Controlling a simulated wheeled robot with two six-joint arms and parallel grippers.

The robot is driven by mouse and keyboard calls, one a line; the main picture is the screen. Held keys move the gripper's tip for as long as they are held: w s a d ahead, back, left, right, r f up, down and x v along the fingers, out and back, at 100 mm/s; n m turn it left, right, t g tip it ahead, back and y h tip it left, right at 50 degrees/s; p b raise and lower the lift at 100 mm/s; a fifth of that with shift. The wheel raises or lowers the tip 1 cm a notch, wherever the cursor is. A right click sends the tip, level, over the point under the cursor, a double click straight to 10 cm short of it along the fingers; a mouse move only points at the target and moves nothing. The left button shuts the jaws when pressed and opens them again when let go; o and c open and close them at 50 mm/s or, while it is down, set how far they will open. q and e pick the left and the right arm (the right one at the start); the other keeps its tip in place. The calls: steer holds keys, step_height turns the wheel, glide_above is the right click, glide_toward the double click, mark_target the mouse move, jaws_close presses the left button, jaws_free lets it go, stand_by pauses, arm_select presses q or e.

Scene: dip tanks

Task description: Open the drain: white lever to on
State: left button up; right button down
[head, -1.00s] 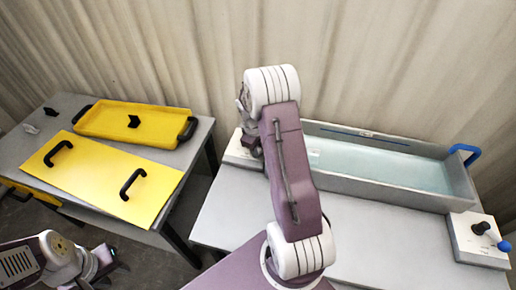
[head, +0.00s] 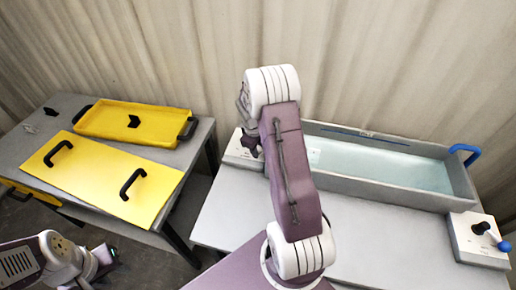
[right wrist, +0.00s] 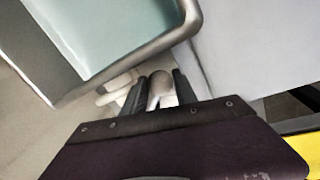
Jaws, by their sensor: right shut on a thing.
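The white lever (right wrist: 161,84) has a pale rounded knob and shows in the right wrist view between the dark fingers of my right gripper (right wrist: 159,90). The gripper is shut on it. In the head view my right gripper (head: 254,143) is at a pale control box (head: 234,153) by the left end of the grey tank (head: 400,193); my arm hides much of this box, and the lever cannot be made out there. Pale blue-green liquid (head: 375,165) lies in the tank. My left gripper (head: 105,256) is low at the left, away from the tank; its jaws are unclear.
A second box (head: 470,256) at the front right carries a blue lever (head: 490,232) and a dark knob. A blue handle (head: 468,152) is on the tank's right end. A yellow tray (head: 105,118) and yellow lid (head: 85,180) with black handles lie on the left table.

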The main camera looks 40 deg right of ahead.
steer(key=shift+w+a, duration=0.1)
stand_by(0.6)
steer(key=a+m, duration=0.1)
steer(key=m, duration=0.1)
steer(key=w+a+m, duration=0.1)
steer(key=shift+a+m+g, duration=0.15)
steer(key=shift+m+g, duration=0.15)
steer(key=shift+m, duration=0.1)
steer(key=a+m, duration=0.1)
steer(key=w+a+m, duration=0.1)
steer(key=m, duration=0.1)
steer(key=shift+w+r+m+g+p, duration=0.1)
steer(key=shift+w+m+g+p, duration=0.2)
steer(key=shift+g, duration=0.1)
steer(key=w+m, duration=0.1)
steer(key=m, duration=0.1)
steer(key=w+a+m+p, duration=0.1)
steer(key=m, duration=0.1)
steer(key=shift+w+a+m+g, duration=0.15)
steer(key=shift+w+m+g, duration=0.15)
steer(key=shift+w+a+m+p, duration=0.15)
steer(key=shift+w+m+p, duration=0.25)
steer(key=shift+w+m, duration=0.45)
steer(key=shift+w+m+g+y, duration=0.35)
steer(key=shift+w+m, duration=0.2)
steer(key=shift+m, duration=0.6)
steer(key=c, duration=1)
jaws_free()
